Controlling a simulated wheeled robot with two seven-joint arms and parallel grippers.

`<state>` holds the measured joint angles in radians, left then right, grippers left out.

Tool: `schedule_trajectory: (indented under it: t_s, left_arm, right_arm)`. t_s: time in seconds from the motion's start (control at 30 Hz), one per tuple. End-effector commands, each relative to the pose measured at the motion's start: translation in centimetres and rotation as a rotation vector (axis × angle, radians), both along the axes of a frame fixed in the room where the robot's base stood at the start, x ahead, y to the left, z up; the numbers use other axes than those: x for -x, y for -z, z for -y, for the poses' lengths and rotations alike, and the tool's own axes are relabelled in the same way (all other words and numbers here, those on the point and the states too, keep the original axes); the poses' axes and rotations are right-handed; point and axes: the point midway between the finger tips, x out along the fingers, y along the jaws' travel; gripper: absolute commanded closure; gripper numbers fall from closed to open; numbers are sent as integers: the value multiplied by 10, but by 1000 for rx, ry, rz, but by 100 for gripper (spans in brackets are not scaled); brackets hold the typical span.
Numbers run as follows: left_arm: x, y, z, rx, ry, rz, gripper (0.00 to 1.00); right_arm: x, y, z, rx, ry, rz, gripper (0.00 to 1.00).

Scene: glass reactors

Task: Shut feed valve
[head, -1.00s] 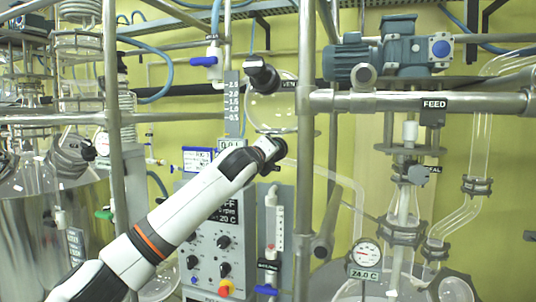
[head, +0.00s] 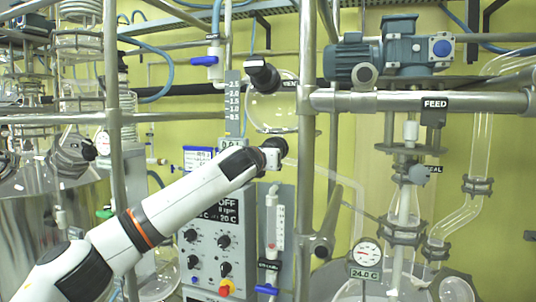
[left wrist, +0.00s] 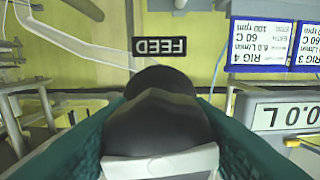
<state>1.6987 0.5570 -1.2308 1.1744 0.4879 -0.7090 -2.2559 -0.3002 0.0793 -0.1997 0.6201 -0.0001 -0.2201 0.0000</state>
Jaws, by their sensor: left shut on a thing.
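My left arm reaches in from the lower left in the head view, and its dark tip with the left gripper (head: 273,157) is in front of the panel, its fingers mostly hidden there. In the left wrist view the teal fingers of the left gripper (left wrist: 165,112) close on both sides of a rounded black handle (left wrist: 165,95), which I take to be the feed valve's. A black FEED label (left wrist: 160,47) appears upside down just beyond the handle. The valve body is hidden. My right gripper is not in view.
A vertical steel post (head: 305,200) stands just right of the gripper. The control box (head: 213,215) is below my forearm. A round glass vessel (head: 272,112) is above the tip. Another FEED tag (head: 434,104) hangs from the pipe at the right.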

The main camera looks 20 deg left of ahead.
Motion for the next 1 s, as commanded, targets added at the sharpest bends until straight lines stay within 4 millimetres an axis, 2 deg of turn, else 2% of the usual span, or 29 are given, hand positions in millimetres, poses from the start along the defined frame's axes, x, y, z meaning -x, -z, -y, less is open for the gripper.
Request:
schedule_trajectory:
  t_s: [0.3, 0.73, 0.77, 0.8, 0.9, 1.0]
  left_arm:
    - [0, 2, 0, -85, 0, -1, 78]
    - [0, 2, 0, -94, 1, 0, 78]
    - [0, 2, 0, -94, 1, 0, 53]
    - [0, 2, 0, -94, 1, 0, 47]
    - [0, 1, 0, -94, 1, 1, 33]
    - [0, 1, 0, -93, 1, 2, 33]
  right_arm:
    - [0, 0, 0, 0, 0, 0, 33]
    - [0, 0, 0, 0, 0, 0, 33]
    - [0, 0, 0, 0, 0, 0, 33]
    - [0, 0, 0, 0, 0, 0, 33]
    - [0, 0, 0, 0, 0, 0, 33]
    - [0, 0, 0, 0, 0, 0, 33]
